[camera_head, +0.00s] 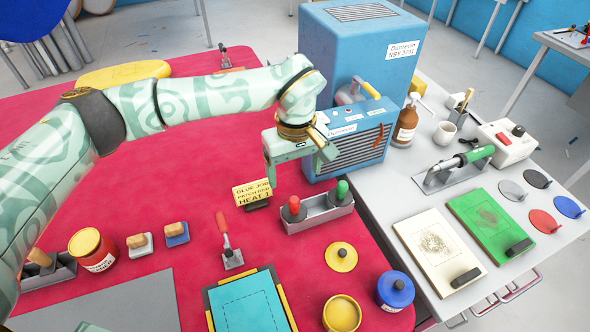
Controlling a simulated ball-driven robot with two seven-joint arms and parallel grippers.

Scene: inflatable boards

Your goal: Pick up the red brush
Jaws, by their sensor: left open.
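A yellow sign (252,194) stands left of the tray. The blue machine (362,60) is close behind my gripper. A yellow lid (341,257), yellow pot (341,313) and blue pot (395,290) stand in front. A grey bench (380,205) is at right.

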